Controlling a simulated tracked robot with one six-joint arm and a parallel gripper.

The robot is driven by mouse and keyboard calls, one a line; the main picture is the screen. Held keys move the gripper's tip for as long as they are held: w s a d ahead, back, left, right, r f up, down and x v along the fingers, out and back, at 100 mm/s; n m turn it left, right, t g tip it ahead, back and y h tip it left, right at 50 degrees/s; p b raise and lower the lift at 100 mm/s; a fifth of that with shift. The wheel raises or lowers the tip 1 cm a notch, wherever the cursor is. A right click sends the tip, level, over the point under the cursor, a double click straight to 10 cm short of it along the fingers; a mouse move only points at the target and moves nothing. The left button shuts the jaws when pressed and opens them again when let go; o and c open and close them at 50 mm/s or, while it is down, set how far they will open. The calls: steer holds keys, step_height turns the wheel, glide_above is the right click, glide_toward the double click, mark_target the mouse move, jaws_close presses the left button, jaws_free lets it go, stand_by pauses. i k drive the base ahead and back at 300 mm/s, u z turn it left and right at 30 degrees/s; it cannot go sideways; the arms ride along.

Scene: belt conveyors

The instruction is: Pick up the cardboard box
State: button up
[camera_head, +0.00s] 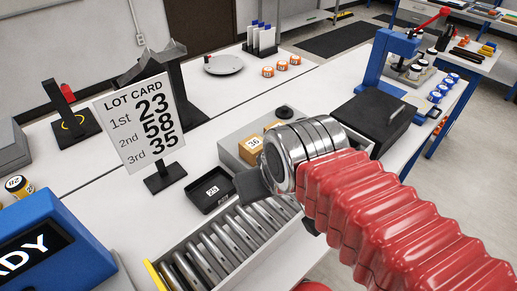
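A small cardboard-coloured box (251,149) marked 36 sits on the grey block beyond the roller conveyor. It is left of the silver wrist of my arm, which partly covers its right side. My gripper (252,187) shows as a dark grey finger below the wrist, in front of the box in the picture and apart from it as far as I can see. Another dark piece shows under the red sleeve of my arm. The wrist and sleeve hide most of the gripper, so its opening is unclear. I see nothing held.
A black flat case (371,122) and blue press (384,58) stand right.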

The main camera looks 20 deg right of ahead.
mark_target(250, 148)
steer(key=z, duration=0.05)
steer(key=k, duration=1.15)
steer(key=u, duration=0.55)
steer(key=i, duration=1)
steer(key=u, duration=0.1)
